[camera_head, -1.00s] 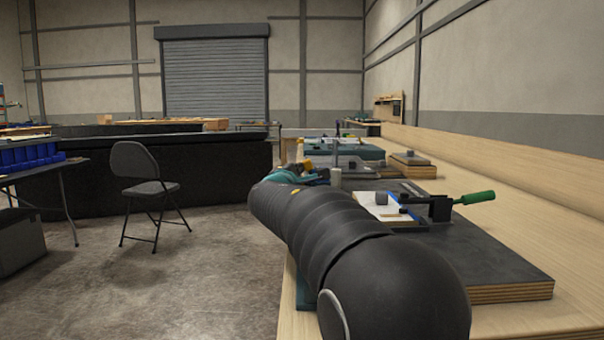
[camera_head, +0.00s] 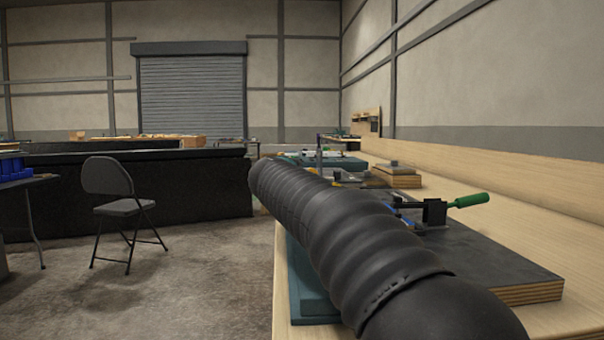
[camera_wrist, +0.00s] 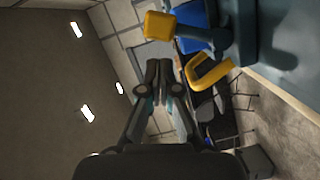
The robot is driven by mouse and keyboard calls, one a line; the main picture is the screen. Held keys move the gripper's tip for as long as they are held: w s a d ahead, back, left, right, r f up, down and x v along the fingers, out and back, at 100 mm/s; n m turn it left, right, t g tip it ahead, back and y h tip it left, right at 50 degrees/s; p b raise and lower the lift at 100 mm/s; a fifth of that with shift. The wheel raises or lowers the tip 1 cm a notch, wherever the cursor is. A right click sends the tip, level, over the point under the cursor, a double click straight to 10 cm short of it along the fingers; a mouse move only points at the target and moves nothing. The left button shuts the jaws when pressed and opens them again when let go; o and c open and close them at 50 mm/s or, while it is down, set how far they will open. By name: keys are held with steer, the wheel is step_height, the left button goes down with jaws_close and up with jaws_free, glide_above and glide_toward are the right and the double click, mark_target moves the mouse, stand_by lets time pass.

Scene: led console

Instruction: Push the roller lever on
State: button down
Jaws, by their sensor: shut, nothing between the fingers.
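My gripper (camera_wrist: 158,68) is shut and empty in the middle of the wrist view, its two fingers together. A yellow block (camera_wrist: 158,26) on a grey rod shows just above and beyond the fingertips. A yellow U-shaped handle (camera_wrist: 211,72) stands to their right. Both are by a blue-grey surface (camera_wrist: 285,45) at the upper right. I cannot tell for certain which part is the roller lever. The fingers look apart from both yellow parts, though depth is hard to judge. In the head view my arm hides my gripper and these parts.
A green-handled clamp (camera_head: 452,204) stands on a dark board (camera_head: 490,255) on the wooden bench (camera_head: 530,187), right of my arm. Stacked wooden blocks (camera_head: 397,175) lie farther back. A folding chair (camera_head: 122,205) stands on the open floor at left.

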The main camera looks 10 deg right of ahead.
steer(key=s+a+r, duration=0.3)
steer(key=s+a, duration=0.3)
steer(key=s, duration=0.3)
steer(key=shift+a+b, duration=0.4)
steer(key=shift+b, duration=0.05)
